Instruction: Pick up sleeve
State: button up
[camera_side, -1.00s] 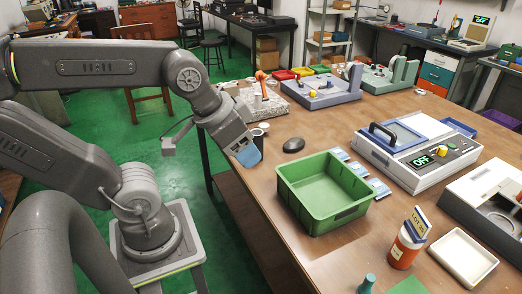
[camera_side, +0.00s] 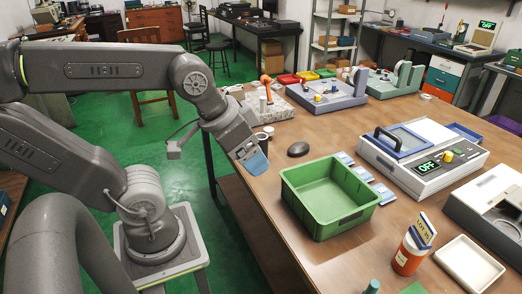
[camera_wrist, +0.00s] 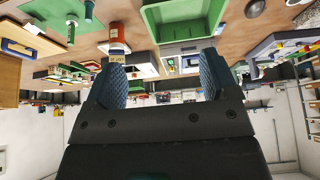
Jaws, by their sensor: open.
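My gripper (camera_side: 254,160) hangs at the left edge of the brown table, left of the green bin. In the wrist view its two blue ridged fingers (camera_wrist: 162,74) stand wide apart with nothing between them. I cannot pick out the sleeve for certain in either view. A small pale cylinder with a dark side (camera_side: 266,133) stands just behind the gripper, partly hidden by it. A teal post (camera_side: 372,286) shows at the bottom edge of the side view.
The green bin (camera_side: 349,213) looks empty. Several blue-and-white packets lie along its right side.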

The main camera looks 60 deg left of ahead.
jog(key=w+a+n+g+y, duration=0.2)
jog(key=w+a+n, duration=0.4)
jog(key=w+a, duration=0.15)
jog(key=n+g+y, duration=0.2)
jog(key=n+g, duration=0.2)
jog(key=n, duration=0.9)
send_near(262, 136)
jog(key=x, duration=0.6)
jog(key=shift+w+f, duration=0.1)
jog(key=shift+w, duration=0.25)
jog(key=shift+s+x, duration=0.2)
jog(key=shift+x, duration=1.4)
jog(key=shift+s+x, duration=0.2)
jog(key=shift+x, duration=1.4)
jog(key=shift+a, duration=0.1)
jog(key=shift+c, duration=0.3)
jog(key=shift+y, duration=0.3)
jog(key=c, duration=1.3)
